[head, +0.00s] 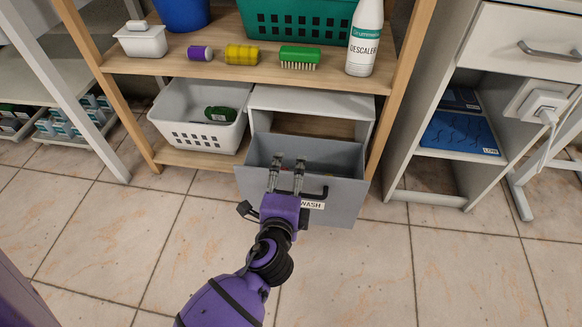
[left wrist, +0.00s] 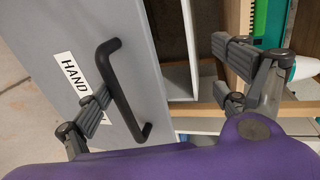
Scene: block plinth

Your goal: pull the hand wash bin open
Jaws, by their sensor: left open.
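The hand wash bin (head: 343,194) is a grey drawer-like bin with a black bar handle (head: 322,192) and a white label, partly hidden by my gripper. It stands out from a white housing (head: 313,101) low on the shelf, and its open top shows. My left gripper (head: 287,165) is open and empty at the bin's front. In the left wrist view, the handle (left wrist: 121,90) lies between the spread fingers. One finger overlaps the label (left wrist: 77,80); the other is beyond the panel's edge. I cannot tell whether either finger touches the bin. My right gripper is not in view.
A white basket (head: 200,132) stands left of the bin. The wooden shelf above holds brushes, a green crate (head: 298,32) and a descaler bottle (head: 363,42). A white cabinet (head: 450,155) stands to the right. The tiled floor (head: 400,270) in front is clear.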

